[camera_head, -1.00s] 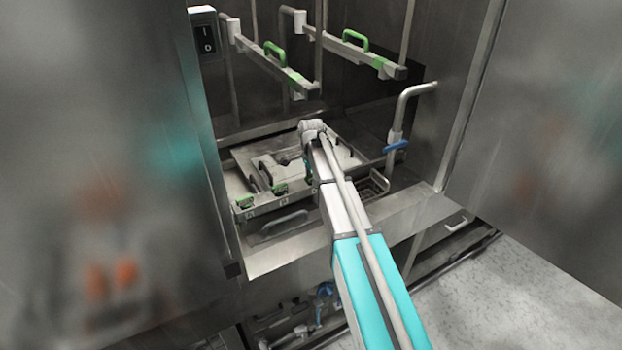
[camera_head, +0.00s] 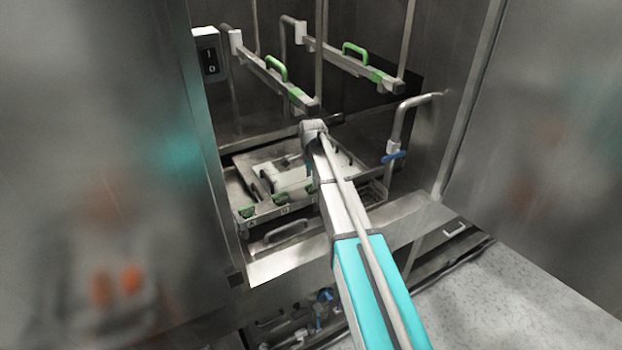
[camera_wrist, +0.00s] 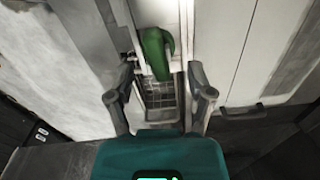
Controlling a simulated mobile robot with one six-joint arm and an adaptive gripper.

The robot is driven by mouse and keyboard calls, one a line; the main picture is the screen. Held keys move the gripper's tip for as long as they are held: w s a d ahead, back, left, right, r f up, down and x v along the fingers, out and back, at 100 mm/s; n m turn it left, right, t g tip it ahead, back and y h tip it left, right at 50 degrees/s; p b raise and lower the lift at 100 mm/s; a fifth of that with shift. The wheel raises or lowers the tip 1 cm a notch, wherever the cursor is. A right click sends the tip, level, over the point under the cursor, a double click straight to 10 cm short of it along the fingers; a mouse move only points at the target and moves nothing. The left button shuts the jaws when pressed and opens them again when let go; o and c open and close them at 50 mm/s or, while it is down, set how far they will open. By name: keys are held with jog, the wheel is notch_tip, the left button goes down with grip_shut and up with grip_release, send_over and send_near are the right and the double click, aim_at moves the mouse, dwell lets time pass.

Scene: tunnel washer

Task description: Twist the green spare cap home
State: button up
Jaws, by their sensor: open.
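In the wrist view my gripper (camera_wrist: 161,82) is open, with one finger on each side. A green piece (camera_wrist: 156,52) lies just beyond and between the fingertips, a little left of centre, and no contact with it shows. It is rounded and elongated; I cannot tell whether it is the spare cap. In the head view small green parts sit along the front rim of the steel tray, one at the left (camera_head: 246,211) and one in the middle (camera_head: 279,198). My arm reaches over the tray's right part, and my fingers cannot be made out there.
Two spray arms with green handles (camera_head: 277,68) (camera_head: 355,52) hang above the tray (camera_head: 320,199). A bent pipe with a blue lever (camera_head: 393,157) stands at the right. A switch box (camera_head: 209,54) is at the left. Steel walls close in on both sides.

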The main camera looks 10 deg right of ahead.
jog(key=shift+r+p, duration=1.3)
jog(key=shift+r, duration=0.2)
jog(key=s+f+n+b, duration=0.4)
jog(key=s+n, duration=0.3)
jog(key=s, duration=0.7)
jog(key=s+f+n+b, duration=0.5)
jog(key=s+n, duration=0.3)
jog(key=s, duration=0.7)
jog(key=shift+n, duration=0.3)
